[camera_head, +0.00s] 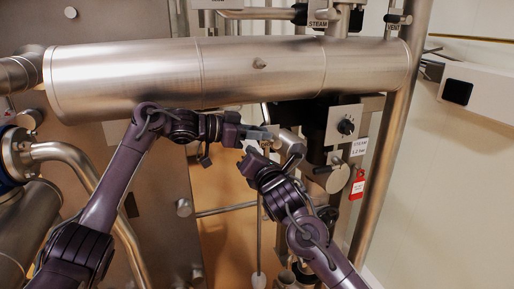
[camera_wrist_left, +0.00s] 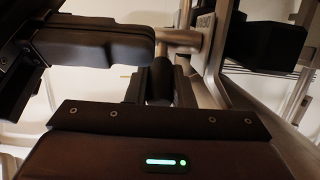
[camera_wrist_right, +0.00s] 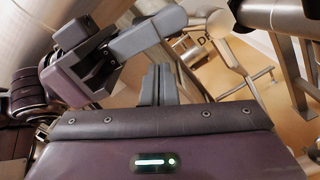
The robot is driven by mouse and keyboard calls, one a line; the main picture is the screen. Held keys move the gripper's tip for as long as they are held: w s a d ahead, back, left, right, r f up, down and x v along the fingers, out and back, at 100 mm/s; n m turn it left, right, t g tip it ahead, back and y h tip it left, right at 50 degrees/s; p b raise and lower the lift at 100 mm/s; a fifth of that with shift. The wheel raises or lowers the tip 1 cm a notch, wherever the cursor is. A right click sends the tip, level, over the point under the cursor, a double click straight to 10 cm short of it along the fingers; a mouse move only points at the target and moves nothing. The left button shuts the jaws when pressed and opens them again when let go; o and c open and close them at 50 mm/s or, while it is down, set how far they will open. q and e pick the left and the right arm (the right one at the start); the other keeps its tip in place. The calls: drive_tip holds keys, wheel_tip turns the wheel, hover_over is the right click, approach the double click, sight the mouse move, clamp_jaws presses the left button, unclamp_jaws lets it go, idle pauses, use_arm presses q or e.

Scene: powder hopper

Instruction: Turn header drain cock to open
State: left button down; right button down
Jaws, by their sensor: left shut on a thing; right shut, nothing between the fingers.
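The drain cock (camera_head: 291,146) is a small metal valve below the right half of the large steel header (camera_head: 225,72). My left gripper (camera_head: 268,134) reaches in from the left and is shut on the drain cock's handle. In the left wrist view the left fingers (camera_wrist_left: 161,82) are closed around a dark piece below a metal pipe; the fingers hide most of it. My right gripper (camera_head: 250,156) is shut and empty just below the left one; its closed fingers show in the right wrist view (camera_wrist_right: 159,85).
A black knob on a pale plate (camera_head: 345,126) and a red tag (camera_head: 357,185) are to the right. A vertical steel pipe (camera_head: 385,150) stands beyond them. The header closes off the space above. The two grippers are very close together, with little room between them.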

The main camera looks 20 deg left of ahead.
use_arm(q)
drive_tip(key=shift+r, duration=0.15)
use_arm(e)
drive_tip(key=shift+w+d+r, duration=0.35)
drive_tip(key=shift+w+r, duration=0.1)
drive_tip(key=shift+r, duration=0.25)
